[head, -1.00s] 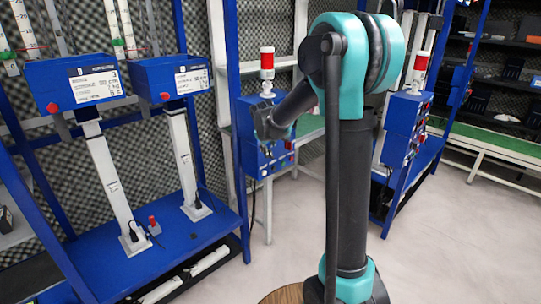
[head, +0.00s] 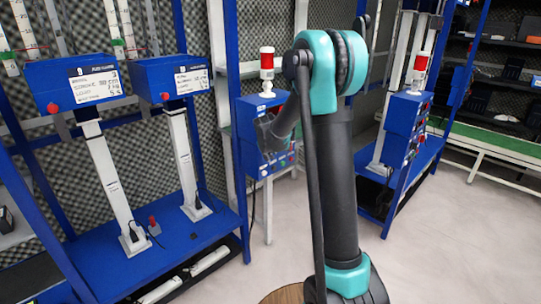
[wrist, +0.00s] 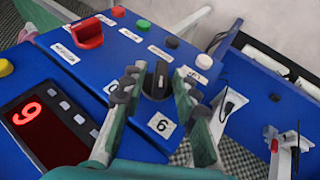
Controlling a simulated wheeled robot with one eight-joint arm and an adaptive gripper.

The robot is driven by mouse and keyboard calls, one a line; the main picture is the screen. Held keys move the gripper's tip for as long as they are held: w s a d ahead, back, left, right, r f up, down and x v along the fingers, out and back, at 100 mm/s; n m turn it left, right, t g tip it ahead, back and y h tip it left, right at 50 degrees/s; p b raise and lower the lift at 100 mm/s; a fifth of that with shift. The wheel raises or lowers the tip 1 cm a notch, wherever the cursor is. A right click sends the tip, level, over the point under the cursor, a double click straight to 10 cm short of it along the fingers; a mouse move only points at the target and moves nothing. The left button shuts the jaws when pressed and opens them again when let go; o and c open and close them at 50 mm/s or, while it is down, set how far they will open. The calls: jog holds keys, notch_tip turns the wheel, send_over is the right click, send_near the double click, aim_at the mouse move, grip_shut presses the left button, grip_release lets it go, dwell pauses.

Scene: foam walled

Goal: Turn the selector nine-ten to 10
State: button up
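The selector is a black knob (wrist: 157,82) on a blue panel in the wrist view. A white label (wrist: 160,124) below it reads like a 6, possibly a 9 seen upside down. My gripper (wrist: 157,76) is open, one finger on each side of the knob, with gaps visible; contact is unclear. The knob's exact pointing is hard to tell. In the head view the blue control box (head: 262,115) stands behind my arm, which hides part of it and the fingers.
A red switch (wrist: 88,33), several push buttons and a red digit display (wrist: 28,114) share the wrist view's panels. In the head view a red-white beacon (head: 267,62) tops the box, and blue frames stand on both sides. The floor (head: 440,230) at right is clear.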

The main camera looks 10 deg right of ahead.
grip_shut()
jog(key=g+y, duration=0.2)
jog(key=y, duration=0.1)
jog(key=m+g+y, duration=0.1)
jog(key=shift+w+d+r, duration=0.1)
jog(key=shift+w+d, duration=0.2)
jog(key=shift+d, duration=0.1)
jog(key=g+y, duration=0.1)
jog(key=y, duration=0.1)
jog(key=m+g+y, duration=0.1)
jog(key=g+y, duration=0.1)
jog(key=y, duration=0.1)
jog(key=shift+w+d+g, duration=0.15)
jog(key=shift+d+g, duration=0.05)
jog(key=shift+g, duration=0.1)
dwell(0.4)
jog(key=shift+o, duration=1)
grip_release()
